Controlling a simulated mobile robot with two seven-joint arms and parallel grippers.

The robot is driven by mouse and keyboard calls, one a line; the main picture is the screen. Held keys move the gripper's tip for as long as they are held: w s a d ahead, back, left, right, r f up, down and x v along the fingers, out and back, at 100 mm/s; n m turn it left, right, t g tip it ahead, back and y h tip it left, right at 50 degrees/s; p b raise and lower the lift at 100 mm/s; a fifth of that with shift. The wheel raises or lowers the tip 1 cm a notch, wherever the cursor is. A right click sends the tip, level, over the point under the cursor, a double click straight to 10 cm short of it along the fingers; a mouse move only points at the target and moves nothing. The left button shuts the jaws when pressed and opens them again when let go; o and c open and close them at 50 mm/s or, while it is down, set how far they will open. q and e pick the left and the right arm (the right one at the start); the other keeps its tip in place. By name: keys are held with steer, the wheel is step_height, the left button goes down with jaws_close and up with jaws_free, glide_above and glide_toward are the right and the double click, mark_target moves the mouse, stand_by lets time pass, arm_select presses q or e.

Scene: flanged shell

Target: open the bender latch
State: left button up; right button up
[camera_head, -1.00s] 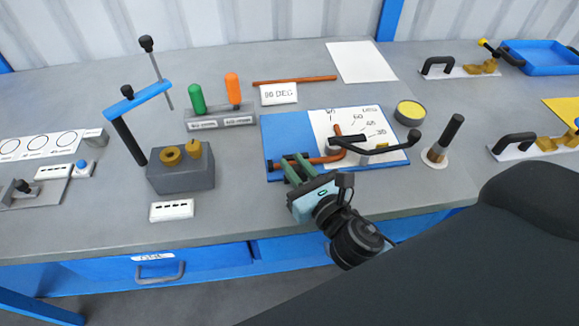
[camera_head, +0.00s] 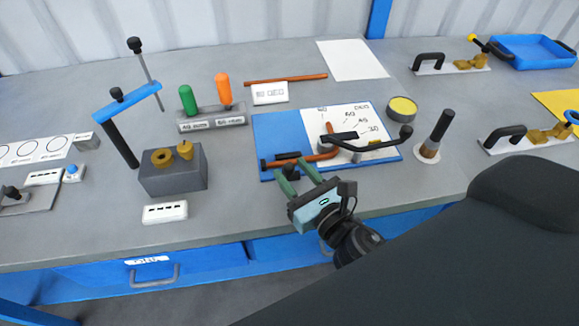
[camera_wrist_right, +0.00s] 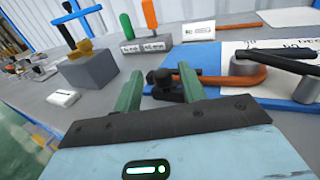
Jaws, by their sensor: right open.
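The bender is a blue board (camera_head: 274,128) with a printed white angle sheet, a bent copper tube (camera_head: 318,155) and a long black handle (camera_head: 375,146). Its small black latch (camera_head: 280,160) sits over the tube's left end at the board's front left. In the right wrist view, the latch's dark round knob (camera_wrist_right: 160,78) shows between my fingertips. My right gripper (camera_head: 298,170) is open at the board's front edge, its green fingers on either side of the latch area. I cannot tell whether they touch it. My left gripper is not in view.
A grey block (camera_head: 173,172) with brass pieces and a blue-topped clamp post (camera_head: 125,102) stand to the left. A yellow-topped round tin (camera_head: 402,108) and a black-handled post (camera_head: 437,135) stand right of the board. Bare bench lies in front of the board.

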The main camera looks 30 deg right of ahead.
mark_target(291, 171)
steer(key=s, duration=0.4)
steer(key=shift+d+f+b, duration=0.2)
steer(key=shift+d+b, duration=0.05)
steer(key=shift+b, duration=0.05)
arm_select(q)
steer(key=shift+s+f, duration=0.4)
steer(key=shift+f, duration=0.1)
arm_select(e)
steer(key=shift+s+d+r, duration=0.1)
steer(key=shift+s+r, duration=0.05)
steer(key=shift+s, duration=0.7)
